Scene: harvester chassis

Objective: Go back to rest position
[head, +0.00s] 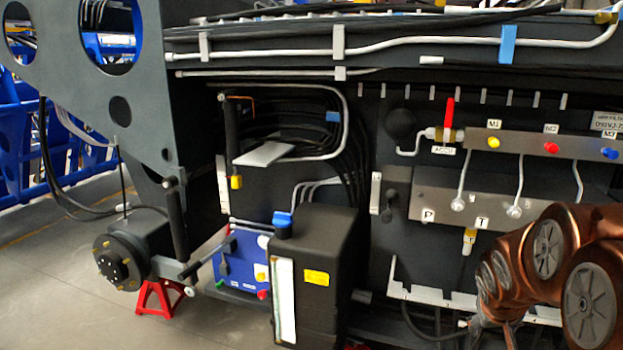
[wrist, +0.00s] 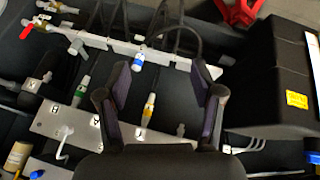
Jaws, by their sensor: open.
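My gripper (wrist: 160,85) shows in the wrist view with its two dark fingers spread apart, open, with nothing held between them. Behind the gap are a yellow-banded fitting (wrist: 149,108) and a blue-banded fitting (wrist: 138,60). I cannot tell how far the fingers are from them. In the head view my copper-coloured arm is at the lower right, in front of the chassis panel. My gripper's fingers cannot be made out there.
The grey manifold (head: 540,142) has a red lever (head: 449,113) and coloured caps. Below it is a plate (head: 485,198) marked P and T. A black tank (head: 320,250) stands in the middle. A red stand (head: 160,298) and open floor (head: 60,300) are at left.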

